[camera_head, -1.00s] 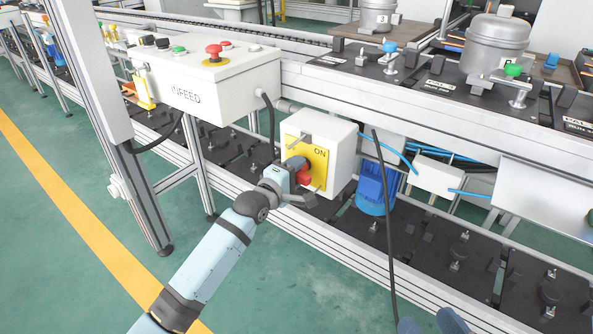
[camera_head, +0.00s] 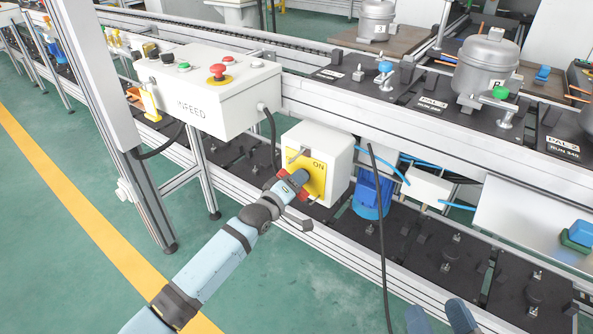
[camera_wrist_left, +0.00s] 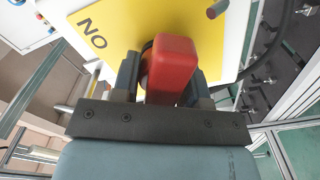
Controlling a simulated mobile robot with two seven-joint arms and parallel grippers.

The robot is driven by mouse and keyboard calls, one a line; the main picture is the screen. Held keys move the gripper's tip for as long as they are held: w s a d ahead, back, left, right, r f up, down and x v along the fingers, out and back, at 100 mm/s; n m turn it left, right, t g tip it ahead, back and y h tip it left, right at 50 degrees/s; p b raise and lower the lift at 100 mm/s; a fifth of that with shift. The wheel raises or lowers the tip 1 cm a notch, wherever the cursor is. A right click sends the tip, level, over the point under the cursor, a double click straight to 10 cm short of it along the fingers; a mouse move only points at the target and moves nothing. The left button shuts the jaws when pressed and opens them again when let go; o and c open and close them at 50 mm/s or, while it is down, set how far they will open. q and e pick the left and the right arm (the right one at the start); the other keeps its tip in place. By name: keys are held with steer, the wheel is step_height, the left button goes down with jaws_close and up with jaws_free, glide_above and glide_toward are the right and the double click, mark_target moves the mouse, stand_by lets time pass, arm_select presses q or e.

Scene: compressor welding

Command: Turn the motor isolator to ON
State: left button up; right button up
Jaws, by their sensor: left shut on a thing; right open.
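The motor isolator is a white box (camera_head: 335,165) with a yellow plate (camera_head: 317,182) on its front, low on the conveyor frame. The plate reads ON at its upper right. My left gripper (camera_head: 294,183) is shut on the isolator's red handle (camera_wrist_left: 172,70). In the left wrist view the handle stands between the two dark fingers, in front of the yellow plate (camera_wrist_left: 110,22). In the head view red shows on both sides of the gripper, and most of the handle is hidden. My right gripper (camera_head: 440,318) shows only as two separate blue-grey tips at the bottom edge.
A white INFEED box (camera_head: 215,100) with several buttons sits above left. A blue motor (camera_head: 372,192) is just right of the isolator. A black cable (camera_head: 378,240) hangs in front of the conveyor.

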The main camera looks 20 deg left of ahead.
arm_select(q)
steer(key=m+p, duration=0.5)
steer(key=m, duration=0.1)
steer(key=shift+r, duration=0.2)
steer(key=shift+m+p, duration=0.5)
steer(key=shift+m, duration=0.2)
steer(key=m+p, duration=0.2)
steer(key=m, duration=0.2)
steer(key=shift+f+m, duration=0.15)
steer(key=shift+m, duration=0.15)
arm_select(e)
steer(key=s+d+f+g+h, duration=0.2)
steer(key=d+f+g+h, duration=0.2)
steer(key=f, duration=0.6)
steer(key=shift+s+d+g, duration=0.3)
steer(key=shift+d+g, duration=0.25)
steer(key=shift+g, duration=0.25)
arm_select(q)
steer(key=o, duration=0.6)
steer(key=shift+o, duration=0.2)
